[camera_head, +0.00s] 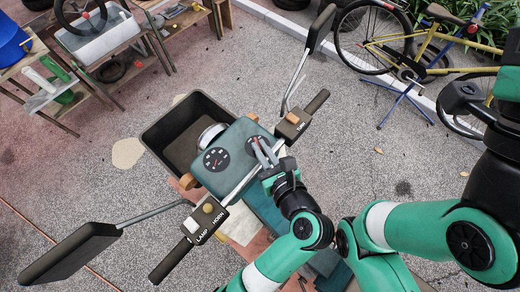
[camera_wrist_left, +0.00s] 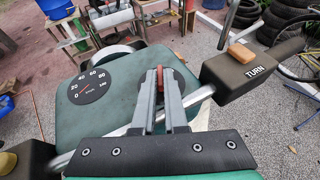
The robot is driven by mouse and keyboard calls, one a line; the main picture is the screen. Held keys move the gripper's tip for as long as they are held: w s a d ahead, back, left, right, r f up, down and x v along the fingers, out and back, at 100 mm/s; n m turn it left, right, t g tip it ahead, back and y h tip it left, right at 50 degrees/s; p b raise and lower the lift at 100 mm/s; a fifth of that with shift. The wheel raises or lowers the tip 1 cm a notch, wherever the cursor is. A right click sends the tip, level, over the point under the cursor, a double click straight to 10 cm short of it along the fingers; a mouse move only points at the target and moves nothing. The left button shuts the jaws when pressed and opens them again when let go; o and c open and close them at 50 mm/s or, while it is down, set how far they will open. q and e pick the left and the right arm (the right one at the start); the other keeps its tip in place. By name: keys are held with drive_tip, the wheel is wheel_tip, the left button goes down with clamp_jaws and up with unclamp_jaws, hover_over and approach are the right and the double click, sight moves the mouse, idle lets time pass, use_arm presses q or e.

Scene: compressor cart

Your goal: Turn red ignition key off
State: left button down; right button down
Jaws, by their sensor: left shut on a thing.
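The red ignition key (camera_wrist_left: 160,78) stands in a round dark switch on the teal console of the cart, to the right of the speedometer (camera_wrist_left: 87,87). My left gripper (camera_wrist_left: 160,82) is shut on the key, with one grey finger on each side of it. In the head view, my left gripper (camera_head: 262,150) reaches onto the console (camera_head: 236,138) beside the speedometer. The fingers and wrist hide most of the key there. The key's exact turn angle is hard to tell. I do not make out my right gripper.
The handlebar crosses close by, with the TURN switch box (camera_head: 293,123) on one side and the LAMP/HORN box (camera_head: 205,220) on the other. Mirrors (camera_head: 70,252) stick out at both ends. A dark open bin (camera_head: 165,130) sits beyond the console. A yellow bicycle (camera_head: 420,50) stands back right.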

idle(0.3)
use_arm(q)
drive_tip(key=c, duration=1)
unclamp_jaws()
drive_tip(key=shift+o, duration=0.2)
drive_tip(key=shift+r, duration=0.1)
drive_tip(key=shift+d+r, duration=0.1)
drive_tip(key=shift+r, duration=0.25)
drive_tip(key=r, duration=0.3)
drive_tip(key=shift+s+r+b, duration=0.1)
drive_tip(key=shift+s+b, duration=0.25)
drive_tip(key=s+r+b, duration=0.2)
drive_tip(key=s+r, duration=0.7)
drive_tip(key=s, duration=0.4)
drive_tip(key=shift+s+a, duration=0.15)
drive_tip(key=shift+a, duration=0.05)
